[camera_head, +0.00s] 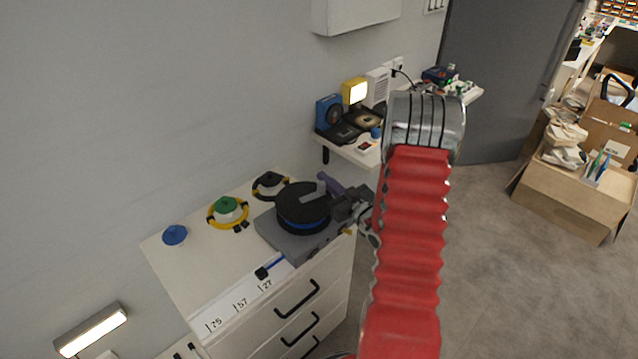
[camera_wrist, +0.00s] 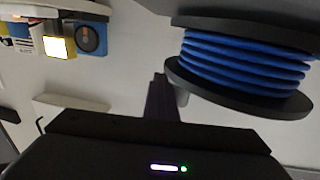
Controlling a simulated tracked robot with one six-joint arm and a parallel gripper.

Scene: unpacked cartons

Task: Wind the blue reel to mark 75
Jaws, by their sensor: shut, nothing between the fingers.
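The blue reel (camera_head: 303,207) is a black drum with blue cable, mounted on a grey base (camera_head: 272,232) on a white cabinet. A grey crank arm (camera_head: 314,192) lies across its top. The wrist view shows the wound blue cable (camera_wrist: 245,62) between black flanges. A short blue cable end with a black plug (camera_head: 262,272) reaches the cabinet's front edge, near mark 27 (camera_head: 266,285). Marks 57 (camera_head: 241,304) and 75 (camera_head: 216,323) lie further left. My gripper (camera_head: 328,184) is shut and empty, at the reel's right side. Its purple fingers (camera_wrist: 160,98) appear beside a grey peg (camera_wrist: 182,97); contact is unclear.
A shelf (camera_head: 352,154) with small devices is behind my arm. Cartons (camera_head: 570,190) stand at right; the floor between is clear.

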